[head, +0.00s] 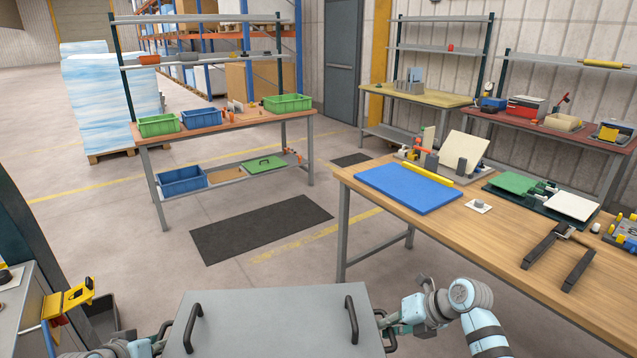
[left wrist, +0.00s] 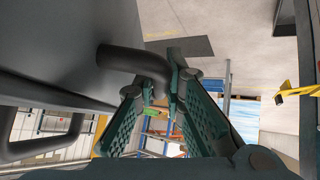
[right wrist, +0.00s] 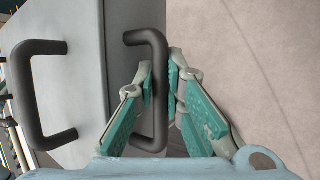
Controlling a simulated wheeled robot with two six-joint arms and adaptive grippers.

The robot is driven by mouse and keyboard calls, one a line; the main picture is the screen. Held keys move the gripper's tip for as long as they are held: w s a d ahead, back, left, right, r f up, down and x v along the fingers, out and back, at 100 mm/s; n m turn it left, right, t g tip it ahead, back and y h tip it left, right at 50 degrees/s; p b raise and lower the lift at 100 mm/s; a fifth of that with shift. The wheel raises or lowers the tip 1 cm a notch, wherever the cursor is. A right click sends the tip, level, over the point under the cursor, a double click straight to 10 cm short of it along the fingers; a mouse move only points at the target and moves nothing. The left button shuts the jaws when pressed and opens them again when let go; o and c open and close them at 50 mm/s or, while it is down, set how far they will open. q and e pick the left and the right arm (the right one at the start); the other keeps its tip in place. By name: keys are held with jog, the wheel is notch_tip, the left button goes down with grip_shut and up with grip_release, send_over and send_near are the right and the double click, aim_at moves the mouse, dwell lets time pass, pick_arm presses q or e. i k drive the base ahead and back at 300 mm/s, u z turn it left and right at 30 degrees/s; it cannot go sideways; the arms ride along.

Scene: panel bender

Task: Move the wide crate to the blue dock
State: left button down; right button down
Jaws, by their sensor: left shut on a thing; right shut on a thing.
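The wide crate (head: 275,320) is a grey, flat-topped box in front of me at the bottom of the head view, with black bar handles. Its lower part is out of view. My left gripper (left wrist: 158,85) is shut on a dark handle (left wrist: 125,60) at the crate's left side. My right gripper (right wrist: 160,75) is shut on a dark handle (right wrist: 152,110) at the right side; another handle (right wrist: 25,95) shows further left. A flat blue pad (head: 408,188), possibly the blue dock, lies on the wooden table's left end, beyond the crate and to its right.
The wooden table (head: 480,225) also holds a yellow bar, tilted panels and a black two-pronged tool (head: 560,255). A dark floor mat (head: 262,227) lies ahead. A shelved bench (head: 215,128) with green and blue bins stands behind it. Floor between bench and table is open.

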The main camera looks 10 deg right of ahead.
aim_at(407, 182)
jog(key=u, duration=0.15)
jog(key=i, duration=2.45)
jog(key=z, duration=0.9)
jog(key=i, duration=1.1)
jog(key=z, duration=1.1)
jog(key=i, duration=0.4)
jog(key=z, duration=0.15)
